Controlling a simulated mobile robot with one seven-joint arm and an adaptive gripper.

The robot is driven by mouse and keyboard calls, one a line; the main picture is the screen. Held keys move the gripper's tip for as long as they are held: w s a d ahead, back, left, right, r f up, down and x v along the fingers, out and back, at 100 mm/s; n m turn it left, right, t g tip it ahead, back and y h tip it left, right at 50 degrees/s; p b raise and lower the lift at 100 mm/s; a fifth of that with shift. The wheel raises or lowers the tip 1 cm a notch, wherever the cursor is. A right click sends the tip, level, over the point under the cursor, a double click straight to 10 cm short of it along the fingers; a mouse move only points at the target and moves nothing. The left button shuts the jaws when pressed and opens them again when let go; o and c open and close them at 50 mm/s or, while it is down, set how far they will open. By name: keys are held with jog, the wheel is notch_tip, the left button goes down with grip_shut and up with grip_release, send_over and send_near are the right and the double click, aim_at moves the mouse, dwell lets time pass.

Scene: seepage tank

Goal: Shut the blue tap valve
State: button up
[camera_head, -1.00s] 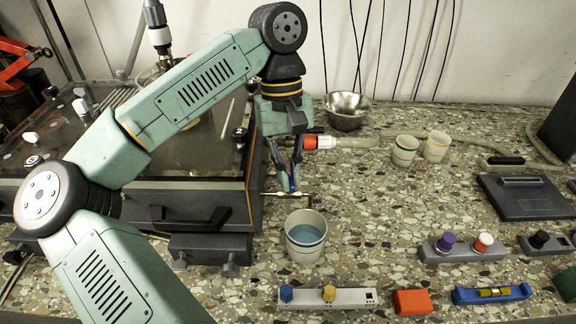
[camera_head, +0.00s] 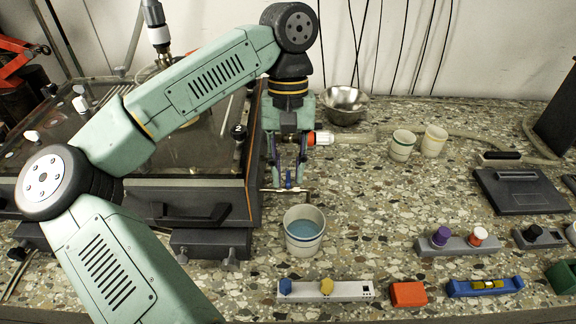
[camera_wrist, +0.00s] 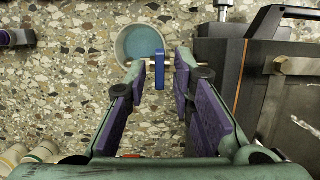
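The blue tap valve (camera_head: 288,178) sits on a thin brass pipe (camera_head: 268,190) that comes out of the tank's right side. In the wrist view its blue handle (camera_wrist: 160,70) is a short upright bar between my fingertips. My gripper (camera_head: 288,172) points down over the tap and is open. In the wrist view my gripper (camera_wrist: 160,72) has one finger on each side of the handle, with visible gaps on both sides. A cup of bluish water (camera_head: 304,236) stands by the pipe's outlet. Much of the pipe is hidden in the wrist view.
The dark tank (camera_head: 190,190) stands left of the tap. An orange-collared hose fitting (camera_head: 322,138) is close beside my gripper. Two cups (camera_head: 403,146) and a metal bowl (camera_head: 345,104) are behind right. A two-knob block (camera_head: 345,291) and an orange block (camera_head: 408,294) lie in front.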

aim_at(288, 175)
dwell(0.3)
jog(key=p+v, duration=0.2)
jog(key=s+p+v, duration=0.1)
jog(key=v, duration=0.1)
jog(key=p+v, duration=0.2)
jog(key=v, duration=0.1)
jog(key=shift+s+r+p, duration=0.15)
jog(key=shift+s+p, duration=0.2)
jog(key=shift+s, duration=0.05)
jog(key=shift+s, duration=0.1)
